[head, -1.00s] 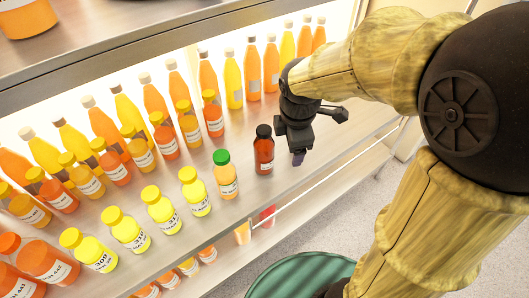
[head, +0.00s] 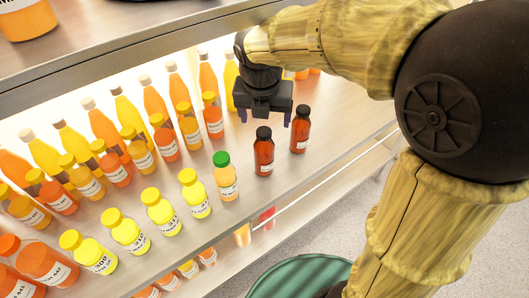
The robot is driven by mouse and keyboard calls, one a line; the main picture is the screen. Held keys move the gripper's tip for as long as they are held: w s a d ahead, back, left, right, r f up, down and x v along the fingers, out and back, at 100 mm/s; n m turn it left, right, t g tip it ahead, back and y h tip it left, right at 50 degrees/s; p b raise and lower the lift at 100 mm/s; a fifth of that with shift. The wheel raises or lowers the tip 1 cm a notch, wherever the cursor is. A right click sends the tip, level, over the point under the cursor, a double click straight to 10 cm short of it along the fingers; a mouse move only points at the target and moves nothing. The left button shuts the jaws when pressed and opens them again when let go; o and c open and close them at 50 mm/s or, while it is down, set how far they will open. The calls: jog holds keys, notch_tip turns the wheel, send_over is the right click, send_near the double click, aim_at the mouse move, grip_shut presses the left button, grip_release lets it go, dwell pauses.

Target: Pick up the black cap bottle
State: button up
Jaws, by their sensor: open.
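Two dark red-brown bottles with black caps stand upright on the shelf. The nearer black cap bottle (head: 264,156) is just right of the green cap bottle. The other black cap bottle (head: 300,133) stands to its right and a little farther back. My gripper (head: 265,118) is open and empty, with its fingers spread apart and pointing down. In the picture it is just above the nearer bottle's cap and up-left of the other bottle. I cannot tell its exact depth, but no contact shows.
A green cap bottle (head: 226,177) and several yellow cap bottles (head: 163,211) line the front of the shelf (head: 287,181). Rows of orange and yellow bottles (head: 155,102) stand behind. The shelf's right part is clear.

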aim_at(266, 133)
jog(key=b+x, duration=0.3)
jog(key=x, duration=0.3)
jog(key=shift+f, duration=0.4)
jog(key=b+x, duration=0.2)
jog(key=x, duration=0.1)
jog(key=b+x, duration=0.1)
jog(key=x, duration=0.1)
jog(key=shift+w+a+f, duration=0.1)
jog(key=shift+w+a, duration=0.05)
jog(key=shift+a, duration=0.2)
jog(key=c, duration=1.2)
jog(key=shift+c, duration=0.2)
jog(key=shift+r, duration=0.2)
